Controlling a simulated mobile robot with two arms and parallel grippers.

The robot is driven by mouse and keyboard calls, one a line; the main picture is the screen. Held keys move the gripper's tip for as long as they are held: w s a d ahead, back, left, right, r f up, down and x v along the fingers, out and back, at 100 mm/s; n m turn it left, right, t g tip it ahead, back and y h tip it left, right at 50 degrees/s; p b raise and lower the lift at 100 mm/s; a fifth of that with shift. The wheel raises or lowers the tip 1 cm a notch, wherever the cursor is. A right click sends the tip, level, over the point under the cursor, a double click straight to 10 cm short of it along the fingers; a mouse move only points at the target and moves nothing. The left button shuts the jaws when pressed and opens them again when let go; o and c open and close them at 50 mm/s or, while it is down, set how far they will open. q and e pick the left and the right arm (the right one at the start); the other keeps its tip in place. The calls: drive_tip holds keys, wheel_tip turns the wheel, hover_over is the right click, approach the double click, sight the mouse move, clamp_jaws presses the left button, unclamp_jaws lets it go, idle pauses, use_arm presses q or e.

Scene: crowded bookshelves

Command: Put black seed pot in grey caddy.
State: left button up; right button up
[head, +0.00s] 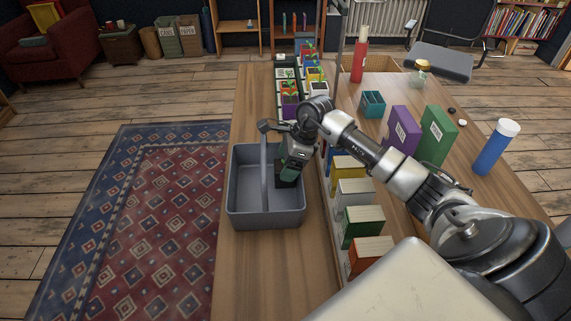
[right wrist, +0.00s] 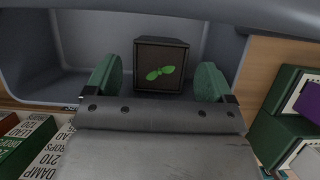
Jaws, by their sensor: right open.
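The grey caddy (head: 265,219) stands on the wooden table, with a raised handle bar along its middle. It also shows in the right wrist view (right wrist: 85,40). The black seed pot (right wrist: 162,66), dark with a green leaf mark, is inside the caddy, close to its wall. My right gripper (right wrist: 158,84) is open, its green fingertips on either side of the pot with gaps visible. In the head view my right gripper (head: 289,172) reaches down into the caddy's right compartment and mostly hides the pot. My left gripper is not in view.
A row of boxes (head: 355,194) stands right of the caddy. Potted seedlings (head: 291,100) stand behind it. Purple (head: 402,130) and green boxes (head: 437,135) and a blue bottle (head: 495,150) are further right. The table in front of the caddy is clear.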

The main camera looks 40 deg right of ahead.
drive_tip(key=v, duration=1)
drive_tip(key=shift+r, duration=0.4)
